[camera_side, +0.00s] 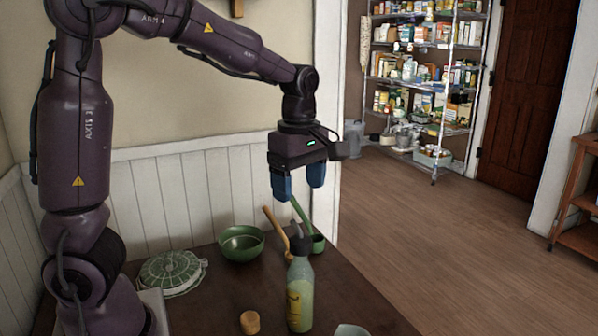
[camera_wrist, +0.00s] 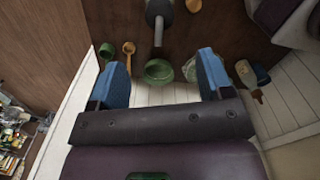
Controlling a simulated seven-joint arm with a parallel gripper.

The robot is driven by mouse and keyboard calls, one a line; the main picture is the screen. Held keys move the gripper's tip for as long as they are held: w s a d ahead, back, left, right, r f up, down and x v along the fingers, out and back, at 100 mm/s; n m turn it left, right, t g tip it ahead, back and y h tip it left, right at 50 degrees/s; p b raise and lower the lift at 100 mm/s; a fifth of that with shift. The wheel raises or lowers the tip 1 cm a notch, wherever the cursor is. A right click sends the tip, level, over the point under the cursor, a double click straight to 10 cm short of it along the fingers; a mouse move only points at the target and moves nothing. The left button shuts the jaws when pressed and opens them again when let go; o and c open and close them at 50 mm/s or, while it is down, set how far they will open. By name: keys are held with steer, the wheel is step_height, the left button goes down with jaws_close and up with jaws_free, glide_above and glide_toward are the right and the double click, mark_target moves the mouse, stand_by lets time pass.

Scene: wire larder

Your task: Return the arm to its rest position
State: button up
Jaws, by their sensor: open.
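My gripper (camera_side: 299,190) hangs from my arm in the air above the back of the dark table, with its blue fingers pointing down. The fingers are apart with nothing between them. In the wrist view, my gripper (camera_wrist: 162,60) also shows two separated blue fingers, with the table items well below. A green bowl (camera_side: 241,245) stands on the table to the left of and below the gripper. A pale green bottle (camera_side: 300,295) with a dark top stands upright nearer the camera. Nothing touches the fingers.
A wooden-handled utensil (camera_side: 275,226) and a green ladle (camera_side: 317,241) stand near the bottle. A pale green ribbed dish (camera_side: 172,271) and a small tan stopper (camera_side: 250,322) are on the table (camera_side: 215,295). White panelling (camera_side: 180,195) backs the table. A wire shelf (camera_side: 424,75) stands far off.

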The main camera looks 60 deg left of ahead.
steer(key=s+d+r+m+t, duration=0.2)
steer(key=s+d+m, duration=0.2)
steer(key=m, duration=0.7)
steer(key=s+d+r+m+t, duration=0.2)
steer(key=s+d+m+t, duration=0.1)
steer(key=s+m, duration=0.6)
steer(key=shift+s+d+m+t, duration=0.15)
steer(key=shift+d+m+t, duration=0.2)
steer(key=shift+m, duration=0.65)
